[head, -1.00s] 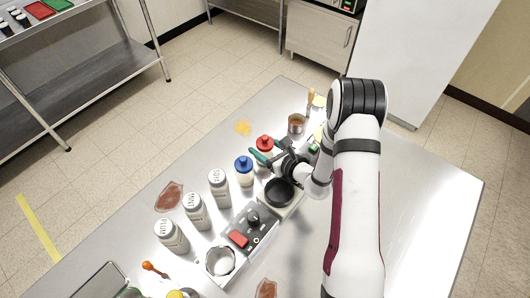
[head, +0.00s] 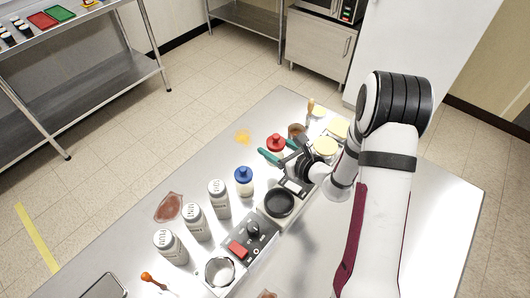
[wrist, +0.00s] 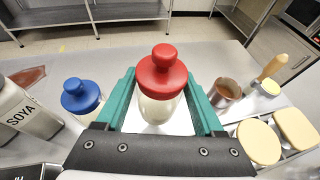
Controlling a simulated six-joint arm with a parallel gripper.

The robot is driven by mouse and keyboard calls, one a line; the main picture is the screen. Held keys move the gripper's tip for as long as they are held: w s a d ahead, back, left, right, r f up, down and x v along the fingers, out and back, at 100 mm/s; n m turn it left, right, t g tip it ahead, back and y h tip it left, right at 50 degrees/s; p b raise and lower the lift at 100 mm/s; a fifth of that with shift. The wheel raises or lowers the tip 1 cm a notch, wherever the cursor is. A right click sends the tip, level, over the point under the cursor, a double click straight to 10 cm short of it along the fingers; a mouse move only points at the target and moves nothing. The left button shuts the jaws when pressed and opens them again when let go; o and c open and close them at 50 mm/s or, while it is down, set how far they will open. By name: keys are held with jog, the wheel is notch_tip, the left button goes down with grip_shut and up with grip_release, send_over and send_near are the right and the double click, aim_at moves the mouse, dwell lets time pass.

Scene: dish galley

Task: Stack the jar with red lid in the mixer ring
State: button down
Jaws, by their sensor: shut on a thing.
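The jar with the red lid (wrist: 161,97) is pale-bodied and upright between the green fingers of my gripper (wrist: 165,117) in the wrist view. In the head view its red lid (head: 276,141) shows at the tips of my gripper (head: 277,156), which is shut on it. I cannot tell whether its base touches the table. A dark round ring (head: 279,203), seemingly the mixer ring, sits at the far end of the mixer (head: 262,232), nearer the camera than my gripper. It looks empty.
A copper cup (wrist: 224,92) and cream round pieces (wrist: 258,142) lie to the right.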

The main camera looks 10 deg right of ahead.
jog(key=s+d+r, duration=0.1)
jog(key=d, duration=0.1)
jog(key=s+d+r, duration=0.1)
jog(key=d+r, duration=0.1)
jog(key=s+d+r, duration=0.1)
jog(key=d, duration=0.2)
jog(key=shift+s+r, duration=0.1)
jog(key=shift+r, duration=0.2)
jog(key=s+d+r+n+g+y, duration=0.1)
jog(key=s+r+n+g+y, duration=0.15)
jog(key=s, duration=0.45)
jog(key=s+d+r+n+g+y, duration=0.1)
jog(key=s+d+r+n, duration=0.15)
jog(key=s, duration=0.45)
jog(key=shift+m+y, duration=0.3)
jog(key=shift+y, duration=0.05)
jog(key=w+a+f, duration=0.1)
jog(key=a+f, duration=0.2)
jog(key=w+a+f, duration=0.2)
jog(key=a+f, duration=0.1)
jog(key=a, duration=0.1)
jog(key=w+a+f, duration=0.1)
jog(key=a+f, duration=0.3)
jog(key=shift+w+a, duration=0.1)
jog(key=shift+w, duration=0.05)
jog(key=shift+f, duration=0.1)
jog(key=shift+f, duration=0.1)
